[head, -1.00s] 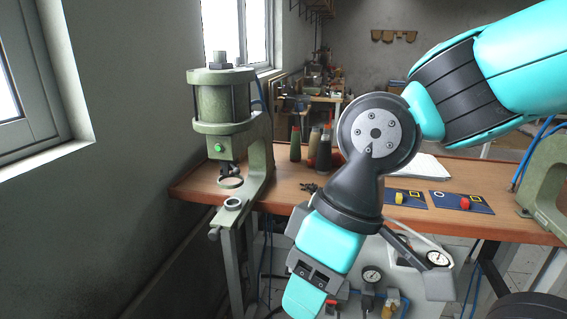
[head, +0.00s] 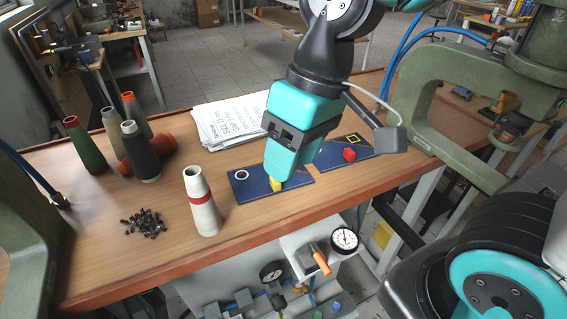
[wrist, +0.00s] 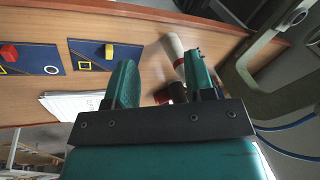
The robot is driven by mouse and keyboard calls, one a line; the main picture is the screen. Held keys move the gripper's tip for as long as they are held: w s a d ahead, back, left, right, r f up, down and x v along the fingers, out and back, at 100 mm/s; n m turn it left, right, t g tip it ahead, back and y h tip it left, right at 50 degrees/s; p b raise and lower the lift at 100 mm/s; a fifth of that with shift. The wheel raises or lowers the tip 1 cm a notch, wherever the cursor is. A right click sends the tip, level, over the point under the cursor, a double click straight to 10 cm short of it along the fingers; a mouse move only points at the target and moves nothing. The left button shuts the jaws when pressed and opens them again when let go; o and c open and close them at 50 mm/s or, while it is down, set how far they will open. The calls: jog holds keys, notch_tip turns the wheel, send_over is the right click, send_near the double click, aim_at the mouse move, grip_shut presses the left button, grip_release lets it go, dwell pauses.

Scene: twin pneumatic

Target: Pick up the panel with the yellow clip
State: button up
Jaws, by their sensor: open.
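The panel with the yellow clip is a flat dark blue plate (head: 247,192) lying on the bench, left of a second blue panel in the head view. Its yellow clip (head: 277,185) stands up from it beside my fingertips, with a white ring mark to the left. In the wrist view this panel (wrist: 86,30) and its yellow clip (wrist: 107,51) lie left of both fingers. My gripper (head: 281,170) is open and empty, pointing down in front of part of the panel in the head view; its fingers (wrist: 160,80) are apart. Its exact height is unclear.
The second panel (head: 330,158) has a red clip (head: 349,154). A white cone with a red band (head: 202,205) stands left of the panels, with more cones and small black parts (head: 145,223) beyond. Papers (head: 225,122) lie behind. A green press frame (head: 425,90) stands right.

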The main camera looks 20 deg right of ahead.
jog(key=w+d+m+h, duration=0.2)
jog(key=w+m, duration=0.1)
jog(key=w, duration=0.7)
jog(key=m+h, duration=0.1)
jog(key=m, duration=0.2)
send_over(252, 183)
jog(key=s+d, duration=0.2)
jog(key=d, duration=0.3)
jog(key=f, duration=1.3)
jog(key=shift+s+a+f+p, duration=0.1)
jog(key=shift+s+f+p, duration=0.1)
jog(key=shift+f+p, duration=0.1)
jog(key=shift+s+a+f+p, duration=0.1)
jog(key=shift+f+p, duration=0.15)
jog(key=shift+f, duration=1.2)
jog(key=shift+s+a+f+p, duration=0.1)
jog(key=shift+f+p, duration=0.15)
jog(key=shift+f, duration=1.15)
grip_shut()
